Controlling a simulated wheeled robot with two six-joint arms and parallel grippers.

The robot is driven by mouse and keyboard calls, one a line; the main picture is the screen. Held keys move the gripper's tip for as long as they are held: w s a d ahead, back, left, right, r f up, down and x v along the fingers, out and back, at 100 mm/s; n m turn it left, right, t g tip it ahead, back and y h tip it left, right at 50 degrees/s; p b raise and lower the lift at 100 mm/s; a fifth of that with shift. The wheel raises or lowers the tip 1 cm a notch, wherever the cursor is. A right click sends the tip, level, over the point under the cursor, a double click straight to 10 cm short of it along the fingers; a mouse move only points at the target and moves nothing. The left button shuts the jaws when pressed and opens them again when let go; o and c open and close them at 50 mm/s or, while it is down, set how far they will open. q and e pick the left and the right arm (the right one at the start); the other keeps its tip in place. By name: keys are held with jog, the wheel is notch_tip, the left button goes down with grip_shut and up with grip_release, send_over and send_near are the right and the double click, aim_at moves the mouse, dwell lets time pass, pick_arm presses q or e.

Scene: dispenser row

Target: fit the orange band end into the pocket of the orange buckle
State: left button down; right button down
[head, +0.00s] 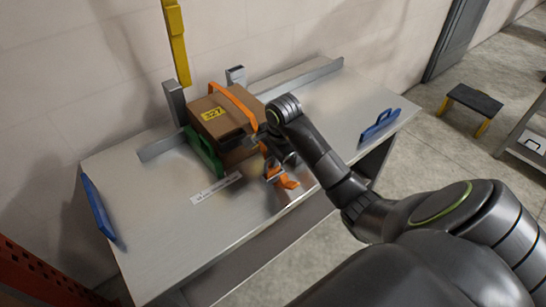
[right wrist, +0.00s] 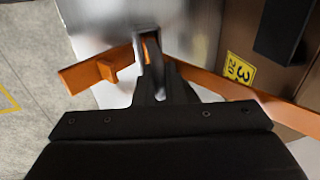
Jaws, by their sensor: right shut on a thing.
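The orange band (head: 234,101) runs over the top of a brown cardboard box (head: 214,123) and down its near right side. In the right wrist view the band (right wrist: 262,102) comes in from the right to my right gripper (right wrist: 150,62). My right gripper (head: 272,158) is shut on the band near its end. An orange piece that looks like the buckle (head: 287,182) is just below and in front of the gripper. In the right wrist view this buckle (right wrist: 92,74) lies left of the fingers. The fingers hide the band's tip and the pocket. My left gripper is not in view.
A green piece (head: 204,153) stands against the box's left side. Blue handles (head: 98,207) (head: 379,124) sit at the table's left and right ends. Metal rails (head: 300,78) run behind the box. A white label strip (head: 216,188) lies on the otherwise clear front of the table (head: 190,235).

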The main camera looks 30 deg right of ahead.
dwell(0.4)
jog(key=c, duration=1.4)
grip_release()
jog(key=shift+c, duration=0.2)
jog(key=shift+r, duration=0.1)
jog(key=shift+r, duration=0.3)
jog(key=s+r+p, duration=0.3)
jog(key=r+p, duration=0.9)
jog(key=r, duration=0.4)
jog(key=shift+s+r, duration=0.15)
jog(key=shift+d, duration=0.1)
